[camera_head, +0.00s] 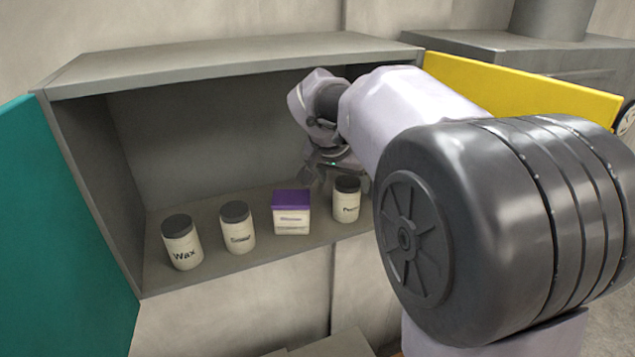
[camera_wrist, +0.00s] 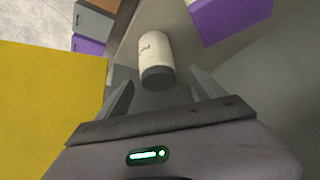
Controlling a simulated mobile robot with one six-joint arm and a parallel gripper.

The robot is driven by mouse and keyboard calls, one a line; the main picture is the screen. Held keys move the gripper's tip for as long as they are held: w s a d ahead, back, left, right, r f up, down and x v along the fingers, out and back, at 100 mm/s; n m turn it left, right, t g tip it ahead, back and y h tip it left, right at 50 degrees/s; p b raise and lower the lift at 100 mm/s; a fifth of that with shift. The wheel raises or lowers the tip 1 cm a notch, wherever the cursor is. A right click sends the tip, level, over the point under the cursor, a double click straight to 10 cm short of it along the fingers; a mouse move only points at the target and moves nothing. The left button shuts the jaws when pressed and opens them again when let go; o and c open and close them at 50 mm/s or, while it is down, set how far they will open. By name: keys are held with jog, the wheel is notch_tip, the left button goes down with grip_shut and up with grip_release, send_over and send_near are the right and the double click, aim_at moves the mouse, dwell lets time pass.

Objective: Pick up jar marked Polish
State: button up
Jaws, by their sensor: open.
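A white jar with a dark lid (camera_head: 346,201) stands upright at the right end of the cabinet shelf. Its label begins with "Po", and the rest is hard to read. In the wrist view the same jar (camera_wrist: 156,52) shows between and just beyond the fingers, its lid nearest me. My gripper (camera_head: 338,177) is open and empty, reaching into the cabinet just above and behind this jar. Its two fingers (camera_wrist: 162,84) show on either side of the jar's lid in the wrist view. I cannot tell whether either finger touches the jar.
A purple-topped box (camera_head: 291,213) stands left of the jar; its purple also shows in the wrist view (camera_wrist: 232,17). A jar with an unclear label (camera_head: 238,229) and the Wax jar (camera_head: 182,244) stand farther left. The teal door (camera_head: 65,230) and yellow door (camera_head: 520,90) are open.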

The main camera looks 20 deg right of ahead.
aim_at(347, 199)
jog(key=p+x, duration=0.1)
jog(key=x, duration=0.4)
jog(key=shift+s+d+p, duration=0.15)
jog(key=shift+s+p, duration=0.05)
jog(key=shift+p, duration=0.15)
jog(key=shift+w+f, duration=0.3)
jog(key=shift+s+r, duration=0.15)
jog(key=shift+s, duration=0.1)
jog(key=c, duration=0.5)
grip_shut()
